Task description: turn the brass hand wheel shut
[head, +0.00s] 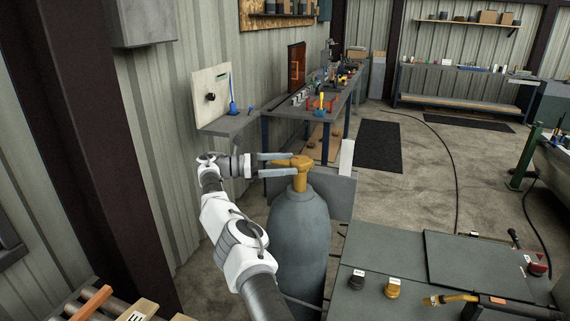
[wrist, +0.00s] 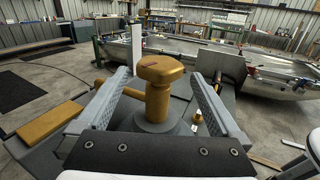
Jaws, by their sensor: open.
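The brass hand wheel (head: 300,161) is the top of the brass valve on a grey gas cylinder (head: 299,235) standing upright. In the wrist view the wheel (wrist: 160,68) is a thick, rounded cap on a brass stem, with a side outlet (wrist: 104,86) pointing left. My gripper (head: 290,163) reaches in level from the left with its fingers open. In the wrist view the fingers of my gripper (wrist: 163,73) lie on either side of the wheel and stem, with a gap visible at each side. I see no grip on the wheel.
A dark bench (head: 420,265) with knobs and a brass fitting stands close at right. A small wall shelf (head: 228,124) is behind my gripper, and a long tool-covered workbench (head: 318,98) stands beyond. Open concrete floor lies to the right, with a black mat (head: 380,146).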

